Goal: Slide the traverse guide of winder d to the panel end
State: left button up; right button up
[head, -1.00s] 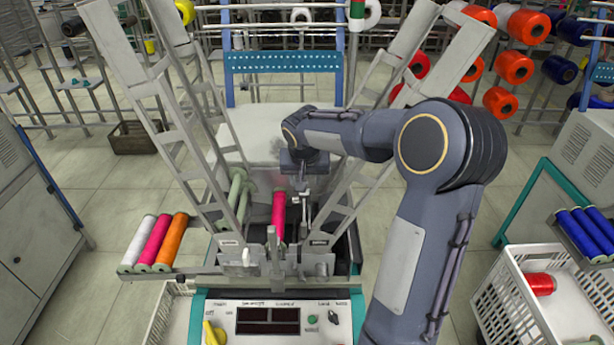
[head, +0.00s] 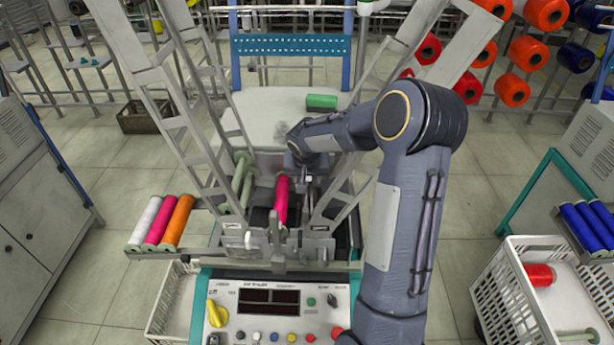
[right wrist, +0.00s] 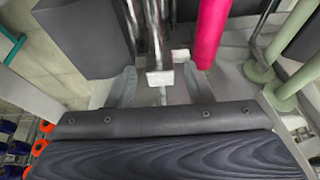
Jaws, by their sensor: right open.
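Winder d, whose lettering I cannot confirm, stands in front of me in the head view with its control panel (head: 270,308) at the near end. A pink bobbin (head: 281,200) lies in it, and also shows in the right wrist view (right wrist: 208,35). My right gripper (head: 304,192) is low over the winder, just right of the bobbin. In the right wrist view my right gripper (right wrist: 158,88) is open. A small pale block, seemingly the traverse guide (right wrist: 160,78), shows between its fingers by metal rods. I cannot tell whether the fingers touch it. My left gripper is out of view.
Slanted grey ladder frames (head: 190,125) rise on both sides of the winder. Pink, white and orange bobbins (head: 174,222) lie on a left side tray. A green cylinder (head: 321,102) lies on the winder's back cover. A white crate (head: 520,290) stands at the right.

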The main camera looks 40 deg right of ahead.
grip_shut()
jog(key=s+a+b, duration=0.2)
jog(key=s+b, duration=0.1)
jog(key=shift+a+f, duration=0.1)
jog(key=shift+a, duration=0.25)
grip_release()
jog(key=b+v, duration=0.1)
jog(key=v, duration=0.6)
jog(key=shift+s+a+r, duration=0.15)
jog(key=shift+s+r, duration=0.05)
jog(key=shift+r, duration=0.3)
jog(key=shift+c, duration=0.5)
